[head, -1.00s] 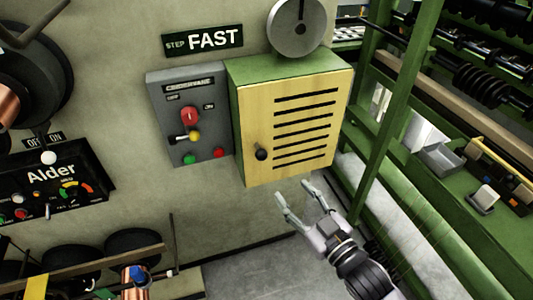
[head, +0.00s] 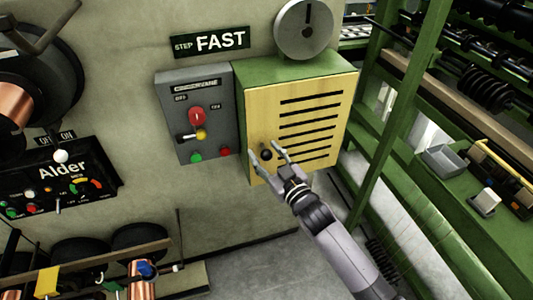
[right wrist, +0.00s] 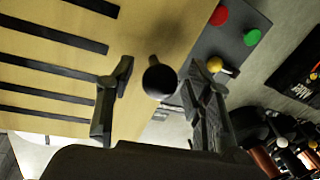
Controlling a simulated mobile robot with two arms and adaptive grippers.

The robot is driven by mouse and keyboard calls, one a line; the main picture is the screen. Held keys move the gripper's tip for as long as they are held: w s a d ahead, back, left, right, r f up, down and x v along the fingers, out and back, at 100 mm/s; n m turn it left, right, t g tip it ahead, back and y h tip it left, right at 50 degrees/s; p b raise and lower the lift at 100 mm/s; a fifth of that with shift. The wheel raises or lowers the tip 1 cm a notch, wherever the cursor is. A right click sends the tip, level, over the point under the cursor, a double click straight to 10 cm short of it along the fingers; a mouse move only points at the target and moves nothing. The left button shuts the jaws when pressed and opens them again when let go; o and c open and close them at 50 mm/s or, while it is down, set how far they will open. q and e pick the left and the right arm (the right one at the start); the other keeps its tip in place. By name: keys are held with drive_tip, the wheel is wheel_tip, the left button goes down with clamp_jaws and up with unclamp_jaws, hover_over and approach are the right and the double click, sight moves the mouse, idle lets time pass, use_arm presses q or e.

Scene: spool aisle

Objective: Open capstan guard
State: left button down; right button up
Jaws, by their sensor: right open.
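The capstan guard (head: 310,92) is a yellow slotted door on a green box on the wall, and it looks shut. Its black round knob (head: 266,154) sits low near the door's left edge. My right gripper (head: 267,150) is open, with one finger on either side of the knob in the head view. In the right wrist view the knob (right wrist: 160,81) shows between the two open fingertips (right wrist: 168,70). I cannot tell whether either finger touches it. My left gripper is not in view.
A grey control panel (head: 220,118) with a red knob, a yellow-tipped lever and buttons is left of the guard. A grey disc (head: 309,30) is above it. Green racking (head: 385,130) stands close on the right. Bare floor (head: 250,275) shows below.

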drive_tip(key=shift+c, duration=0.3)
clamp_jaws()
idle(0.4)
